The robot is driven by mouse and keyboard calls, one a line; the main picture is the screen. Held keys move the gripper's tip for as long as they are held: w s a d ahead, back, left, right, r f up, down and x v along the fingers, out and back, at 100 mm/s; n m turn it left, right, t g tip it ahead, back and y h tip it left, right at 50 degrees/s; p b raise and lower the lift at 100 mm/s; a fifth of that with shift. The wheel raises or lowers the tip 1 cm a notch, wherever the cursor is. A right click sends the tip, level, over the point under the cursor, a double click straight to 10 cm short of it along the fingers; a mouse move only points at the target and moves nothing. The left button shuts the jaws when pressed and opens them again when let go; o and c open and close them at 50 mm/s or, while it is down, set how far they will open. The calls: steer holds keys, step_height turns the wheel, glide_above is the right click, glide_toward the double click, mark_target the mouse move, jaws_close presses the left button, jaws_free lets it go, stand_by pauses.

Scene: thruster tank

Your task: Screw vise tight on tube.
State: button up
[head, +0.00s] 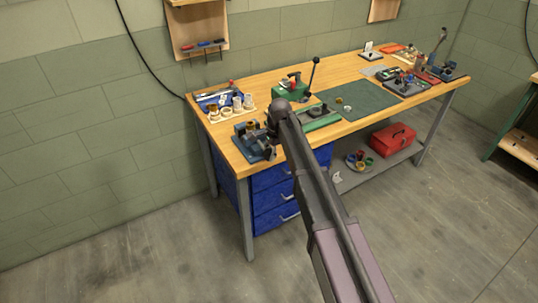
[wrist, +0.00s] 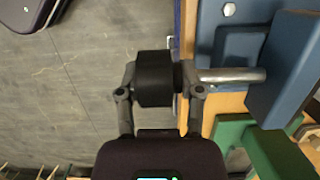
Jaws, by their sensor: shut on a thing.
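The blue vise (head: 254,143) sits at the near left end of the workbench, partly hidden by my arm in the head view. In the wrist view a blue block of the vise (wrist: 288,68) stands at the right, with a silver screw rod (wrist: 235,75) running left from it to a black knob (wrist: 155,88). My gripper (wrist: 160,88) has one finger on each side of the knob and is shut on it. I cannot make out a tube between the vise jaws in either view. The gripper's fingertips are hard to make out in the head view.
The wooden workbench (head: 262,84) holds a green press-like device (head: 290,92), a dark green mat (head: 368,99) and a tray with several cups (head: 228,111). Blue drawers (head: 272,200) stand below. A red toolbox (head: 393,139) is on the lower shelf. The near floor is clear.

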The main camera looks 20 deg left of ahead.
steer(key=shift+d+f+g+y+b, duration=0.15)
steer(key=shift+g+y+b, duration=0.3)
steer(key=shift+g, duration=0.1)
steer(key=shift+d+f+g+y+b, duration=0.15)
steer(key=shift+g+y+b, duration=0.3)
steer(key=shift+g, duration=0.1)
steer(key=g+y+b, duration=0.2)
steer(key=b, duration=0.1)
steer(key=shift+f+g, duration=0.15)
steer(key=shift+g, duration=0.15)
steer(key=g+y+b, duration=0.1)
steer(key=b, duration=0.2)
steer(key=shift+g+y, duration=0.3)
steer(key=shift+r+g+y+b, duration=0.2)
steer(key=shift+g+y+b, duration=0.2)
steer(key=shift+g+b, duration=0.25)
jaws_close()
steer(key=shift+r, duration=0.15)
jaws_free()
steer(key=o, duration=0.7)
steer(key=shift+o, duration=1.4)
steer(key=shift+s+d+r, duration=0.1)
steer(key=shift+r, duration=0.1)
